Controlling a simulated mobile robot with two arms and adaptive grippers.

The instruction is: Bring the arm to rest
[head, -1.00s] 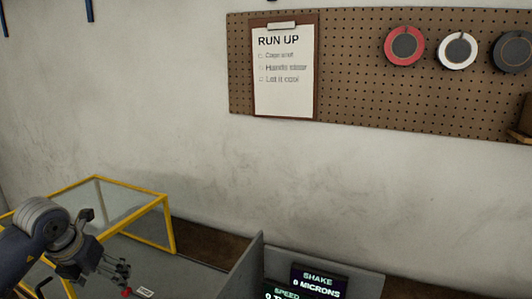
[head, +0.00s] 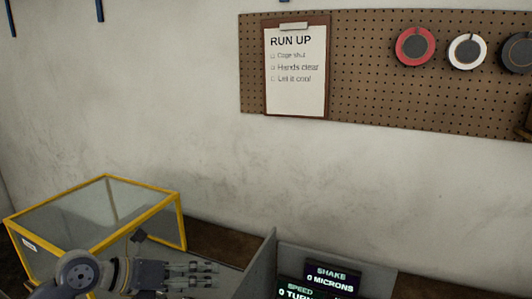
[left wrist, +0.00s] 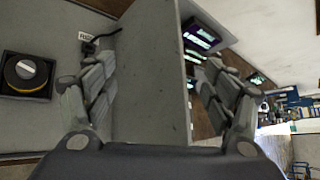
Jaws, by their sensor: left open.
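My left gripper (head: 212,275) is at the bottom left of the head view, its fingers pointing right. In the left wrist view its two fingers (left wrist: 160,95) stand wide apart with nothing between them. A grey upright panel (left wrist: 155,65) lies beyond them in that view. My left arm overlaps the front of the yellow-framed clear cage (head: 145,184). My right gripper is not in view.
The grey panel (head: 255,265) stands right of my left gripper. Lit displays (head: 332,278) reading SHAKE and SPEED are beyond it. A pegboard (head: 375,95) with a RUN UP clipboard (head: 296,75) hangs above.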

